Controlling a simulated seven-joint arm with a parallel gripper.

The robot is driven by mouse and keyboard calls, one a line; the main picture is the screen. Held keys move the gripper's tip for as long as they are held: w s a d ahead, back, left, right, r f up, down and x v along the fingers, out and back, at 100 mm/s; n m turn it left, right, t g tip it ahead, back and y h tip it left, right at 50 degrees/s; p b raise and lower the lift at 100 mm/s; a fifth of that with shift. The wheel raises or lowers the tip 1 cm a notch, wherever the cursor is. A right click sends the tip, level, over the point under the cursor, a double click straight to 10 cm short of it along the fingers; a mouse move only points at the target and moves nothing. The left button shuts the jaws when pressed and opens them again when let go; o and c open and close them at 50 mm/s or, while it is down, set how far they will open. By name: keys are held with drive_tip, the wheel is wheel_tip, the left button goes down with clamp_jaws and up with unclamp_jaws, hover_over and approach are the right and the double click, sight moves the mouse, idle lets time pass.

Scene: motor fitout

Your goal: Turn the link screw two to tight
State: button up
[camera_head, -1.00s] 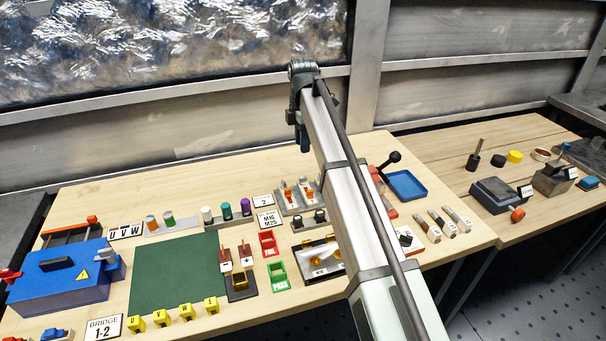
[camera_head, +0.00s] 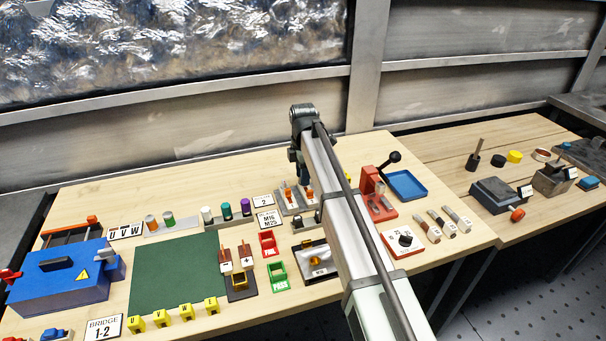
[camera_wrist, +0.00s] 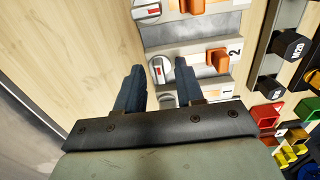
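The link fixture (camera_head: 290,208) stands at the back of the bench with orange pieces on it. In the wrist view, the row marked 2 has an orange link (camera_wrist: 217,60) and a pale round screw (camera_wrist: 160,70) with a red mark on its face. My gripper (camera_wrist: 160,65) is open, with its two dark fingers on either side of this screw in the picture. I cannot tell whether they touch it. The row marked 1 has another screw (camera_wrist: 168,101), partly hidden by my gripper. In the head view my arm hides the fingertips.
Another screw (camera_wrist: 146,10) with a red mark sits in the row above. Black hex-headed parts (camera_wrist: 288,46) stand to the right. A red stand (camera_head: 376,200), a blue tray (camera_head: 407,186) and a dial box (camera_head: 404,242) are right of my arm. Bare wood lies left of the fixture.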

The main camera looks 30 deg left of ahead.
drive_tip(key=shift+c, duration=0.4)
clamp_jaws()
drive_tip(key=shift+m, duration=0.4)
drive_tip(key=m, duration=0.3)
drive_tip(key=shift+m, duration=0.4)
drive_tip(key=m, duration=0.4)
drive_tip(key=shift+m, duration=0.3)
drive_tip(key=m, duration=0.4)
drive_tip(key=shift+m, duration=2.2)
